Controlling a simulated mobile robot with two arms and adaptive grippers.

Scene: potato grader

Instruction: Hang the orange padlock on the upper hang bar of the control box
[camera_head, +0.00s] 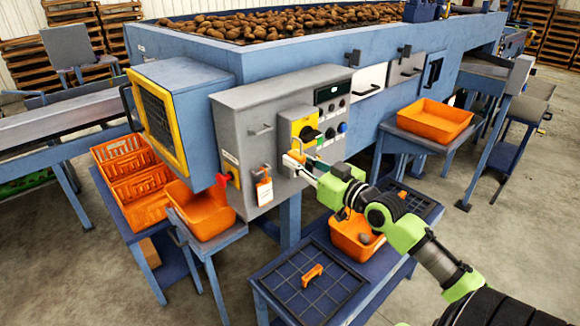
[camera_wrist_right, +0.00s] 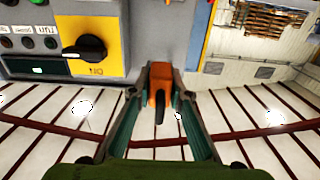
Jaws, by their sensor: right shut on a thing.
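The grey control box (camera_head: 240,112) is on the side of the blue machine. It carries a yellow plate with a black rotary switch (camera_head: 308,132), which also shows large in the right wrist view (camera_wrist_right: 90,48). My right gripper (camera_head: 298,163) is in front of the box, below the switch. Its fingers are shut on the orange padlock (camera_wrist_right: 158,76), which shows between the fingertips in the wrist view. Whether the padlock touches the box I cannot tell.
An orange tag or lock (camera_head: 264,191) with a white label hangs lower on the box. A red-and-yellow switch (camera_head: 227,178) is on its left side. Below stand a blue table (camera_head: 300,285) with an orange handle piece (camera_head: 312,275) and an orange bin (camera_head: 350,243).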

